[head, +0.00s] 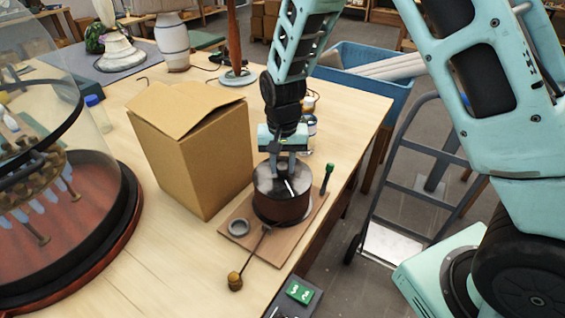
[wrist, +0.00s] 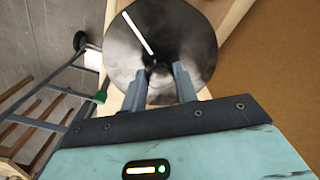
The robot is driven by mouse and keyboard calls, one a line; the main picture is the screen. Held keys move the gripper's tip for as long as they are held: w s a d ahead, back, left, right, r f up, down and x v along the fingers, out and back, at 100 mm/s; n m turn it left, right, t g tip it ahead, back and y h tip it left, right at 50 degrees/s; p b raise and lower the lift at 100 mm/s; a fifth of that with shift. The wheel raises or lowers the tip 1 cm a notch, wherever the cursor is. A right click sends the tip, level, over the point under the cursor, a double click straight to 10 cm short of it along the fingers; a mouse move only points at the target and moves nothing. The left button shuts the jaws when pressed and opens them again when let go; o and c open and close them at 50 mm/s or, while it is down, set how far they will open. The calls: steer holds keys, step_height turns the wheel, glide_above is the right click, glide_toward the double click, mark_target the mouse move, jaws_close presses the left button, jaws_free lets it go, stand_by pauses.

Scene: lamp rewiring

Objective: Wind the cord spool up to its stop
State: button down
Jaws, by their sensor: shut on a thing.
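The cord spool (head: 281,201) is a dark brown drum with a grey metal top, standing on a wooden board (head: 286,247). In the wrist view its round metal top (wrist: 190,45) carries a white line pointing up and left from the centre. My gripper (head: 281,173) is above the spool, pointing down. In the wrist view my gripper's fingers (wrist: 160,77) are closed around the small knob at the spool's centre; the knob is mostly hidden between them. A cord runs from the spool toward the front, ending at a brownish-yellow piece (head: 235,281).
A cardboard box (head: 195,145) stands close to the left of the spool. A grey ring (head: 238,227) lies on the board, and a green-tipped post (head: 327,178) stands at its right. A glass dome (head: 50,90) fills the left. A hand truck (head: 415,180) stands beyond the table's right edge.

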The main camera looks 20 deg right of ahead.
steer(key=m+p, duration=0.2)
steer(key=m, duration=0.3)
steer(key=shift+r, duration=0.1)
steer(key=shift+m+p, duration=0.95)
steer(key=shift+m, duration=1.05)
steer(key=c, duration=1.1)
jaws_free()
step_height(320, 180, up, 17)
steer(key=shift+r+b, duration=0.1)
steer(key=shift+b, duration=1.15)
